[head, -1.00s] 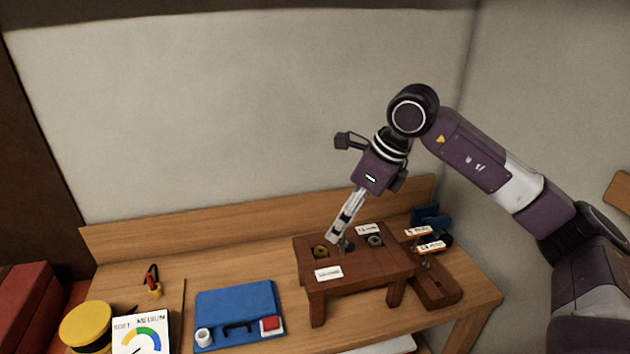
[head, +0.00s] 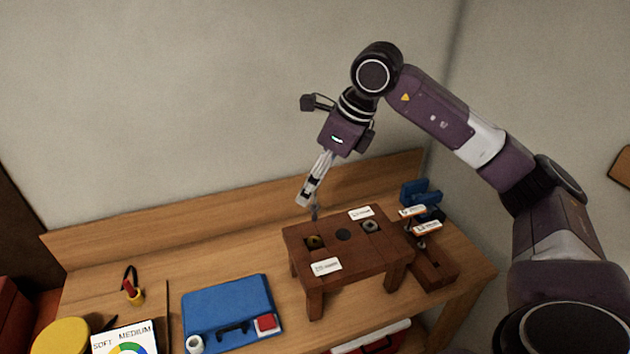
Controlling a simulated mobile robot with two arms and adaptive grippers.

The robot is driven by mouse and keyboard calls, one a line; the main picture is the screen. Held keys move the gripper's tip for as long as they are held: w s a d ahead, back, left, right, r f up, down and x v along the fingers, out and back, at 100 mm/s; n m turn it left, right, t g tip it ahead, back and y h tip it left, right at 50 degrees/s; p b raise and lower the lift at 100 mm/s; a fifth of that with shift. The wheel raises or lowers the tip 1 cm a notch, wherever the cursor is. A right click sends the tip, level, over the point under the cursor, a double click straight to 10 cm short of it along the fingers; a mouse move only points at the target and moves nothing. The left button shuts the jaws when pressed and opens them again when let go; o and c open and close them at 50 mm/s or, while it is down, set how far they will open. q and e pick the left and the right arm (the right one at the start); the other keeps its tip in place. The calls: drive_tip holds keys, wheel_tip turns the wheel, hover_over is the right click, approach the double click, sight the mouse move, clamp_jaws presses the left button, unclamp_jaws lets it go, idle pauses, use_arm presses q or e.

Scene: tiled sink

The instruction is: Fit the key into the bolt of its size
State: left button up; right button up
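A small reddish-brown wooden stand (head: 306,285) stands on the bench. My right gripper (head: 306,200) is above the stand's back left corner, pointing down. A small grey piece, apparently the key (head: 314,213), sticks out below its fingertips, clear of the bolts. The key's size and exact shape are too small to tell. My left gripper is not in view.
White labels (head: 326,266) lie on the stand. At right is a wooden holder (head: 436,268) with orange-white tags (head: 427,227) and blue items behind. A blue case (head: 228,305), a dial card (head: 125,338) and a yellow round object (head: 60,336) are at left.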

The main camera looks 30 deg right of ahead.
sight(314, 207)
drive_tip(key=shift+w+f, duration=0.1)
drive_tip(key=shift+f, duration=0.35)
wheel_tip(314, 207, down, 2)
drive_tip(key=shift+f+b, duration=0.15)
drive_tip(key=shift+b, duration=1)
drive_tip(key=shift+f+b, duration=0.7)
drive_tip(key=shift+f, duration=0.1)
drive_tip(key=shift+f+b, duration=0.4)
drive_tip(key=shift+f, duration=0.1)
use_arm(q)
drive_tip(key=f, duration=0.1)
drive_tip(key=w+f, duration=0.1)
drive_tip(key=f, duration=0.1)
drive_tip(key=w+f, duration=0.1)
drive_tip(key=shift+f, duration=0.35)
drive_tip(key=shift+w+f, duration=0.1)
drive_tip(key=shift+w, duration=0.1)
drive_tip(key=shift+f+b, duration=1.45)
drive_tip(key=shift+b, duration=0.1)
use_arm(e)
drive_tip(key=shift+f, duration=1.75)
drive_tip(key=o, duration=1.2)
drive_tip(key=shift+r, duration=0.1)
drive_tip(key=shift+o, duration=0.2)
